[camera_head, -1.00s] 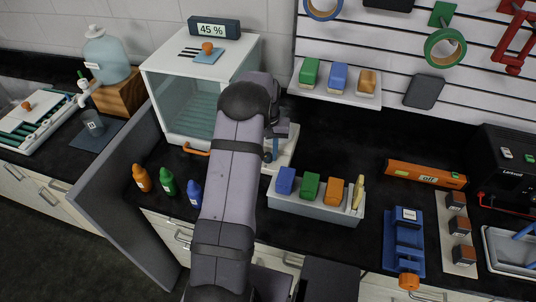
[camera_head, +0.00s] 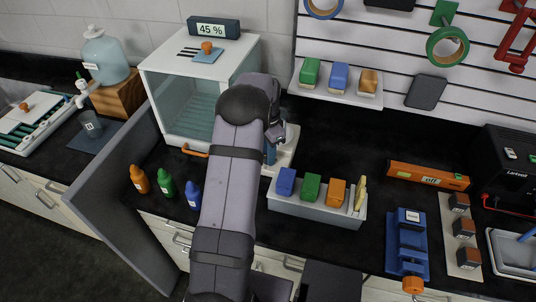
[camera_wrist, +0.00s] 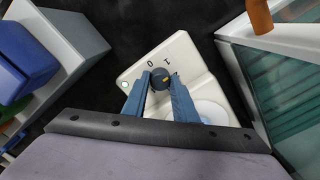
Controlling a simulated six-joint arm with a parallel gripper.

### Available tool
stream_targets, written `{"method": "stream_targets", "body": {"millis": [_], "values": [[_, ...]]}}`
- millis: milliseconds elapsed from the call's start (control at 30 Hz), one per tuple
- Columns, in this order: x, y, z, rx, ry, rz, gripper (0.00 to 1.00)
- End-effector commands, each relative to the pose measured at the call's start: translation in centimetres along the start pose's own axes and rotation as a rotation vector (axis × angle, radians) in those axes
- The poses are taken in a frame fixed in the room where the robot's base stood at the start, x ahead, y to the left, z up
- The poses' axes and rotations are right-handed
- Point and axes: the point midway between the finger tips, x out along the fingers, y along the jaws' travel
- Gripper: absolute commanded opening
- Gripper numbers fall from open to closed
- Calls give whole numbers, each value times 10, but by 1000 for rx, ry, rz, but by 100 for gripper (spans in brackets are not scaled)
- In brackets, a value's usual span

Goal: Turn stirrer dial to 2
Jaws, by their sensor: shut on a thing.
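The stirrer (camera_wrist: 190,62) is a pale plate with a white disc (camera_wrist: 208,112) partly hidden by my gripper. Its small dark dial (camera_wrist: 160,74) sits near one edge, with a 0 and a 1 printed beside it; a 2 is not visible. A small yellowish mark shows on the dial, but its exact pointing is hard to tell. My gripper (camera_wrist: 160,83) has its two blue fingers on either side of the dial, shut on it. In the head view the stirrer (camera_head: 287,155) is mostly hidden behind my arm.
A glass-fronted cabinet (camera_head: 165,70) stands close on the left of the stirrer. A grey tray (camera_head: 310,211) of coloured blocks stands just in front. A wall shelf (camera_head: 338,94) is behind. The dark counter right of the stirrer is clear.

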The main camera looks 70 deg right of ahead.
Motion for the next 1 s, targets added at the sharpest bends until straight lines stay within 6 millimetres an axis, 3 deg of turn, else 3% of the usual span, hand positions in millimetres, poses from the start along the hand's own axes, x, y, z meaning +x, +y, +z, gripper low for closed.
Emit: {"method": "stream_targets", "body": {"millis": [500,1000], "values": [[-1,-1,-1,415,3,-4,3],[-2,-1,-1,535,3,-5,3]]}}
